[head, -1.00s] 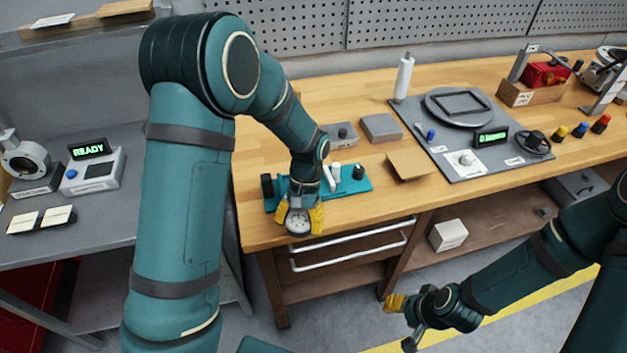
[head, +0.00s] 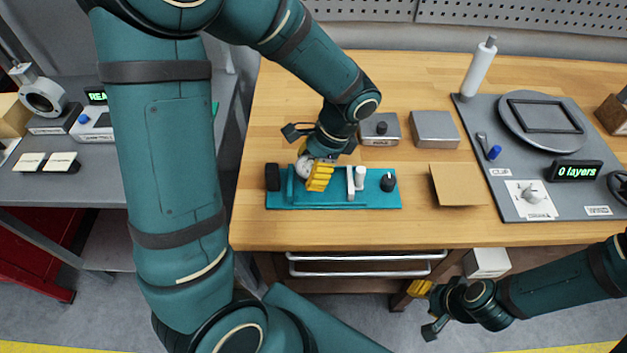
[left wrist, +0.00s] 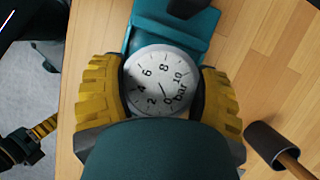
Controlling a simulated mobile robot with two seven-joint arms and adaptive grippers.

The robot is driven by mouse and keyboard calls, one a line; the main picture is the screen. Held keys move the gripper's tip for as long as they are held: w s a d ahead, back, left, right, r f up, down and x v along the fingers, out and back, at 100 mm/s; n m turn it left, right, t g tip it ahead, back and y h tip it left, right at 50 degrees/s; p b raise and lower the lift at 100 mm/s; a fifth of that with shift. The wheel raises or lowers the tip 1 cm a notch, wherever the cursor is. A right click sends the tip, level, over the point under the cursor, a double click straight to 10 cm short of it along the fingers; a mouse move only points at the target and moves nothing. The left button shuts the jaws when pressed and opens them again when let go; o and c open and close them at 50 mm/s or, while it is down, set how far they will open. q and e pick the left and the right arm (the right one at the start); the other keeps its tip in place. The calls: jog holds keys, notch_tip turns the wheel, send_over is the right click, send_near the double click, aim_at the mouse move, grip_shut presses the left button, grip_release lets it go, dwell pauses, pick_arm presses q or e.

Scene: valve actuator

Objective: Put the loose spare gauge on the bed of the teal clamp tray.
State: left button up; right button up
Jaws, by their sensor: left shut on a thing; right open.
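The spare gauge (left wrist: 160,82) has a round white dial marked in bar. In the left wrist view it lies between the two yellow fingers of my left gripper (left wrist: 158,92), which is shut on it. In the head view the gauge (head: 304,168) shows beside a yellow finger of my left gripper (head: 312,174), over the left-middle part of the teal clamp tray (head: 330,202). Whether the gauge touches the bed cannot be told. The tray also shows in the left wrist view (left wrist: 205,28). My right gripper (head: 424,308) is open and empty, low in front of the bench.
A grey block with a black knob (head: 381,130) and a plain grey block (head: 434,128) stand behind the tray. A brown card (head: 458,186) lies to its right. A grey panel (head: 505,135) with a round plate is further right. Bare wood lies in front of the tray.

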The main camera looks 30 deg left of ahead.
pick_arm(q)
jog(key=shift+w+f+b, duration=0.1)
jog(key=shift+f+b, duration=0.45)
jog(key=shift+f, duration=1.75)
jog(key=shift+f, duration=0.25)
jog(key=shift+s+d+f+b, duration=0.1)
jog(key=shift+s+f+b, duration=0.2)
jog(key=shift+f+b, duration=0.15)
jog(key=o, duration=1.3)
jog(key=shift+r+p, duration=0.35)
jog(key=shift+r, duration=0.05)
jog(key=p+v, duration=0.3)
jog(key=v, duration=0.9)
jog(key=shift+w+r, duration=0.25)
jog(key=shift+r, duration=0.15)
